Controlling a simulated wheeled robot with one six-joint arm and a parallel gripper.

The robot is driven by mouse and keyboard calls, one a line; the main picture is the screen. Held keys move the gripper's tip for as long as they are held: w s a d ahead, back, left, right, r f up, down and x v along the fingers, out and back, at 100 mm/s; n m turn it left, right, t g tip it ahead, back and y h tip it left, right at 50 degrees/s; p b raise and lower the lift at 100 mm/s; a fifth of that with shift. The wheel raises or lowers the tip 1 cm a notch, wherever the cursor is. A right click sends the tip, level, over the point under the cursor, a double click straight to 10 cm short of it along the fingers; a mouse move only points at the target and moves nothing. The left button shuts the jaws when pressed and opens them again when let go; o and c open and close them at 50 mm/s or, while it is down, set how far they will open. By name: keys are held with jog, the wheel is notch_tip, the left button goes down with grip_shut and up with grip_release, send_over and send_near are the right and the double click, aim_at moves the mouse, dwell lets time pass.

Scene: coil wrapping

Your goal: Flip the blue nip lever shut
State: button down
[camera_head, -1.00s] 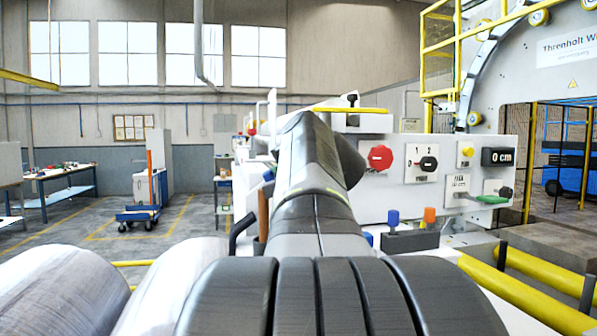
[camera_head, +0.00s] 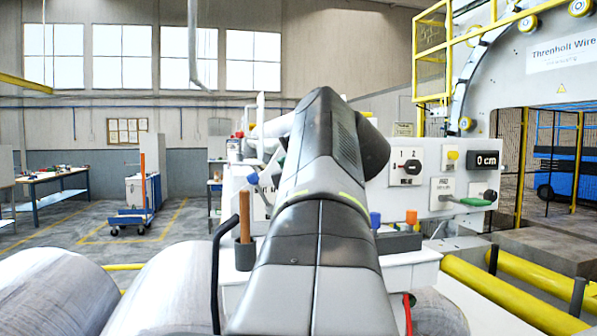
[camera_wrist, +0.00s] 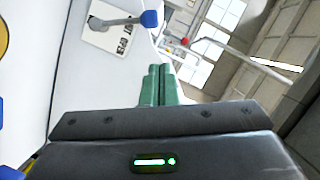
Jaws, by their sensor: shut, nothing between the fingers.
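The blue nip lever (camera_wrist: 149,18) shows at the top of the wrist view. It is a grey arm with a blue knob, pivoted on a white plate (camera_wrist: 122,42) with partly legible lettering that seems to include "OPEN". The arm lies roughly across the picture, with the knob on the right. My gripper (camera_wrist: 160,72) has its green fingers together and empty, below the knob in the picture and apart from it. In the head view, a grey lever with a blue part (camera_head: 281,163) shows just left of my arm, which hides my gripper there.
The white machine panel (camera_head: 430,160) carries a rotary switch (camera_head: 412,167) and a green-handled lever (camera_head: 472,201). Blue and orange knobs (camera_head: 411,217) stand right of my arm. A cup with a wooden handle (camera_head: 244,215) stands left. Yellow rollers (camera_head: 540,275) lie at lower right.

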jog(key=shift+d+b+v, duration=0.25)
jog(key=shift+b+v, duration=0.15)
jog(key=shift+v, duration=1.8)
jog(key=shift+w, duration=0.25)
